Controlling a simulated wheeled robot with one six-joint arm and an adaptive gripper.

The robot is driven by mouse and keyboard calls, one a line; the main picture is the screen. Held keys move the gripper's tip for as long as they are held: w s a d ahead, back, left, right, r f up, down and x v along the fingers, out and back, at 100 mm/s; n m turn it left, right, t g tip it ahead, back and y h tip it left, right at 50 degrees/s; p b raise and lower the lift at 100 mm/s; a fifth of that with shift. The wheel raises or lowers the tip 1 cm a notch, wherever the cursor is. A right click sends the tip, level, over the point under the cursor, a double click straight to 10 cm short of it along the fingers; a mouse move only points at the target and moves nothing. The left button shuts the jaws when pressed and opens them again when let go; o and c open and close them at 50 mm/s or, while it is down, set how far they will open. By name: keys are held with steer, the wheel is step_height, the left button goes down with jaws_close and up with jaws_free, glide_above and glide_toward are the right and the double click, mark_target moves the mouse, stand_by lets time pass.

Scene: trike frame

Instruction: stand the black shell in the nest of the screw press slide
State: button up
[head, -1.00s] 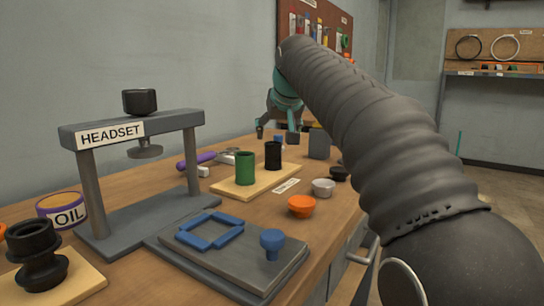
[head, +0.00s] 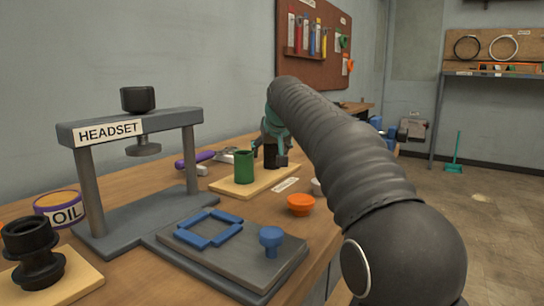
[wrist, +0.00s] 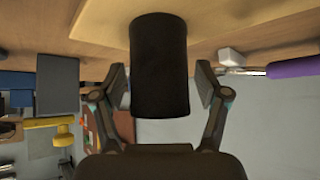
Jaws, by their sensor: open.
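The black shell (head: 270,158) stands upright on a pale board (head: 228,188), behind a green shell. My gripper (head: 271,145) is at the black shell with its fingers spread. In the wrist view the black shell (wrist: 160,65) is between the two open fingers of my gripper (wrist: 163,88), with a small gap on at least the right side. The screw press (head: 135,150), marked HEADSET, stands at the left. Its grey slide (head: 215,252) lies in front, with a blue square frame as nest (head: 208,229) and a blue knob (head: 271,241). The nest is empty.
The green shell (head: 244,168) stands beside the black shell on the board. An orange cup (head: 301,204) sits near the bench's right edge. An oil tin (head: 60,208) and a black flanged part (head: 35,250) are at the left. A purple-handled tool (head: 195,158) lies behind.

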steer(key=c, duration=1.3)
steer(key=shift+r, duration=0.1)
jaws_close()
steer(key=shift+r, duration=0.1)
